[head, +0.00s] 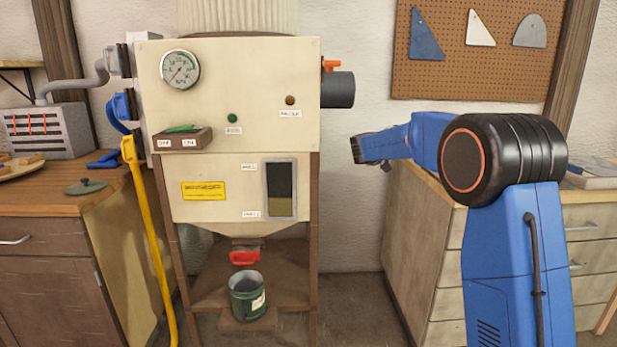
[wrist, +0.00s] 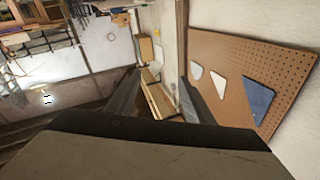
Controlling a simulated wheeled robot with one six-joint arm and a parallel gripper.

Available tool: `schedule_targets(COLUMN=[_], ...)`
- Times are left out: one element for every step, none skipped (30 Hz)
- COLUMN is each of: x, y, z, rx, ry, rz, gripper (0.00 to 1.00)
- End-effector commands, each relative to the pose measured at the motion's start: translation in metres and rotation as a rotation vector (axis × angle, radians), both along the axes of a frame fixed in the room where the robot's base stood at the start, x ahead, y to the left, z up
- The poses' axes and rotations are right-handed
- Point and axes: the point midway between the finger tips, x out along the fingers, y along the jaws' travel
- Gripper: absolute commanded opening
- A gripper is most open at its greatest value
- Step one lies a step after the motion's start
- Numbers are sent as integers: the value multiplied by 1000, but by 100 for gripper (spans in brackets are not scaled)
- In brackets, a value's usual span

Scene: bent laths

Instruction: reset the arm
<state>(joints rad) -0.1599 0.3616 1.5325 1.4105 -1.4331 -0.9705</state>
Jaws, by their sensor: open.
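My arm is blue with a large black joint and stands at the right in the head view. Its forearm reaches left, above the right-hand cabinet. My gripper (wrist: 159,77) shows in the wrist view as two dark fingers spread apart, with nothing held between them. In the head view the arm's far end (head: 372,148) is small, and its fingers cannot be made out clearly. It is right of the cream machine (head: 225,95) and apart from it.
The machine carries a gauge (head: 180,70), a red handle (head: 244,258) and a dark side pipe (head: 338,90). A green can (head: 247,296) stands below. A yellow hose (head: 150,240) hangs at its left. A pegboard (head: 480,75) hangs behind my arm. Wooden cabinets (head: 45,260) flank both sides.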

Motion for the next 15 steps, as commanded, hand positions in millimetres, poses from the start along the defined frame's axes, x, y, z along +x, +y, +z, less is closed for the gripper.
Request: schedule_targets(x=[-3,-3,-3,-4,-4,-6,-8,-10,-13,-16,-20,-25,-29,-34,-41], y=[0,1,3,6,9,14,17,21,27,32,37,44,49,55,63], z=[16,23,32,39,45,53,57,62,68,71,74,77,79,80,81], rx=[-8,-11,-17,-20,-23,-27,-28,-29,-30,-31,-31,-29,-29,-25,-23], ry=[-21,-32,-43,-51,-56,-62,-65,-67,-68,-65,-64,-58,-52,-45,-33], rz=[69,113,171,215,260,317,362,404,461,502,544,598,639,678,731], gripper=[48,48,48,48,48,48,48,48,48,48,48,48,48,48,48])
